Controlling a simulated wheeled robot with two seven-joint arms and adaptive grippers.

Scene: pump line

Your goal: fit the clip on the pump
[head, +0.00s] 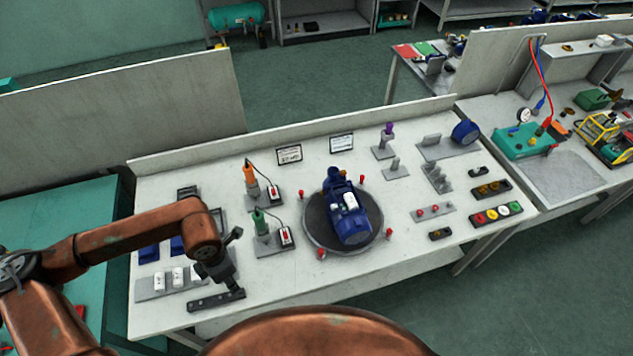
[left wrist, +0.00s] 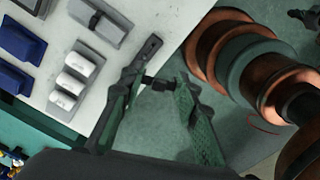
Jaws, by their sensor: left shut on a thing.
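The blue pump (head: 352,229) lies on a round dark turntable (head: 312,232) in the middle of the table, with a white box on its top. My left gripper (head: 226,283) is low over the table's front left corner, at a dark bar-shaped holder (head: 205,304). In the left wrist view, my left gripper (left wrist: 160,88) has its fingers around a small black piece (left wrist: 160,83), which appears to be the clip. The piece is mostly hidden in the head view. The holder (left wrist: 148,50) shows just beyond the left finger. My right gripper is not in view.
White boxes (head: 177,276) stand on a grey rack left of the gripper. An orange tool (head: 251,180) and a green tool (head: 260,222) stand between gripper and pump. Red pegs (head: 321,254) surround the turntable. The table's front middle is clear.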

